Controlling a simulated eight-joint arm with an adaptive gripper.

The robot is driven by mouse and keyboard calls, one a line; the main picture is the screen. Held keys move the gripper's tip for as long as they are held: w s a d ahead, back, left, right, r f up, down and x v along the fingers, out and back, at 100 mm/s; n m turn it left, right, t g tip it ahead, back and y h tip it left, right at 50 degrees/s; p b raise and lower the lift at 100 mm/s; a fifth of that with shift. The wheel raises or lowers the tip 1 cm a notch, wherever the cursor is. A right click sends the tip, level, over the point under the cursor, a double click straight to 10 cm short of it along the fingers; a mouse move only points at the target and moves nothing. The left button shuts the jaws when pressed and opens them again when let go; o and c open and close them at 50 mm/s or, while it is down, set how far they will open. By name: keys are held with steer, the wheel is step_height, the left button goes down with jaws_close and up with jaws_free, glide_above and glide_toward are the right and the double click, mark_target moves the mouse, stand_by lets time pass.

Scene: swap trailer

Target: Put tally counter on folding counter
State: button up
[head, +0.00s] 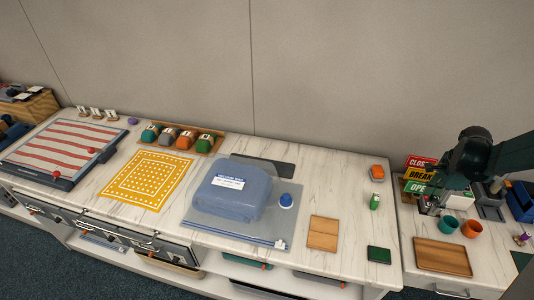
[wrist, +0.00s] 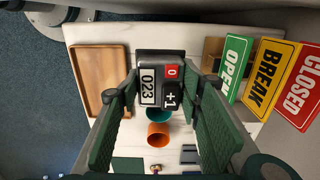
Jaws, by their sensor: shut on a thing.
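The tally counter (wrist: 160,82) is black with a "023" display, a red "0" button and a "+1" button. My gripper (wrist: 160,100) is shut on it, one green-padded finger on each side in the wrist view. In the head view my gripper (head: 430,206) is at the right, over the smaller pale counter section (head: 410,229), and the tally counter is hard to make out there. A long pale marbled counter (head: 345,210) lies to the left. I cannot tell which surface is the folding counter.
Near my gripper are a wooden tray (head: 442,256), a teal cup (head: 448,224), an orange cup (head: 471,228) and the OPEN, BREAK and CLOSED signs (head: 420,174).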

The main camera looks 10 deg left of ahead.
steer(key=w+a+r+p, duration=0.2)
steer(key=w+a, duration=0.1)
steer(key=a, duration=0.5)
steer(key=w+a+r+p, duration=0.2)
steer(key=a+r+p, duration=0.1)
steer(key=a, duration=0.6)
step_height(320, 180, up, 3)
steer(key=p, duration=0.4)
glide_above(342, 185)
steer(key=shift+w+r, duration=0.1)
steer(key=shift+r, duration=0.05)
steer(key=shift+f+b, duration=0.3)
steer(key=shift+f, duration=2.85)
steer(key=shift+f, duration=1.85)
steer(key=shift+f, duration=0.1)
